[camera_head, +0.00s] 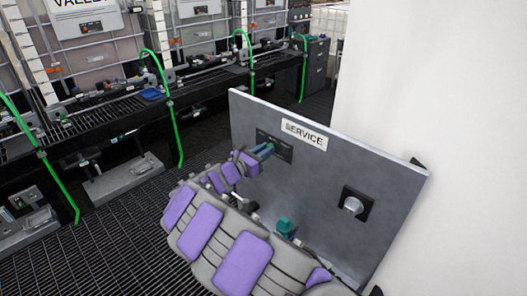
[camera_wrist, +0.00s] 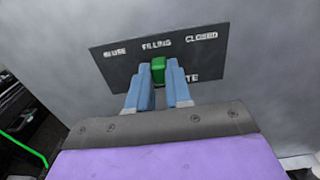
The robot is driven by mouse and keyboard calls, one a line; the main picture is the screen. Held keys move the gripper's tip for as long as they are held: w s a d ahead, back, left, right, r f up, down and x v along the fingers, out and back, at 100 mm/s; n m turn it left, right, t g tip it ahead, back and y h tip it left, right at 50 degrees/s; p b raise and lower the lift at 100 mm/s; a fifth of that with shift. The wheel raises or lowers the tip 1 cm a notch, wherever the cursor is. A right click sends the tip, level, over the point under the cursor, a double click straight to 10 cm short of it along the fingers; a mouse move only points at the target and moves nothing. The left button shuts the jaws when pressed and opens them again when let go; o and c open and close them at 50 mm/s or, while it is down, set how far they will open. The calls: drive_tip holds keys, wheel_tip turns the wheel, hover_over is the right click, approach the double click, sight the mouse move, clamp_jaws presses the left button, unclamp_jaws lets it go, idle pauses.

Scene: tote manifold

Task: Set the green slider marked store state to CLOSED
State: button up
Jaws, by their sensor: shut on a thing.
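The green slider (camera_wrist: 158,65) shows in the wrist view on a dark plate (camera_wrist: 112,68). It stands below the FILLING label, with IN USE to its left and CLOSED to its right. The lower label is mostly hidden by my fingers; only its end, "TE", shows. My gripper (camera_wrist: 160,82) has its two blue fingers on either side of the slider, shut on it. In the head view my gripper (camera_head: 263,151) reaches the dark plate (camera_head: 283,150) on the grey SERVICE panel (camera_head: 330,165). My purple-padded arm hides the panel's lower left.
A round grey knob (camera_head: 353,206) on a dark plate sits on the panel's right. A teal part (camera_head: 285,228) shows beside my arm. A white wall (camera_head: 440,90) stands at right. Green hoses (camera_head: 171,115) and a dark bench run along the back left. Grated floor lies between.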

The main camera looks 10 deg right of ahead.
sight(284, 152)
clamp_jaws()
drive_tip(key=s+d, duration=0.1)
drive_tip(key=s, duration=0.1)
drive_tip(key=s+d+p, duration=0.1)
drive_tip(key=s, duration=0.1)
drive_tip(key=shift+d, duration=0.4)
drive_tip(key=shift+s+d, duration=0.1)
drive_tip(key=shift+s, duration=0.05)
drive_tip(key=shift+f, duration=0.15)
drive_tip(key=o, duration=0.7)
unclamp_jaws()
drive_tip(key=shift+c, duration=0.2)
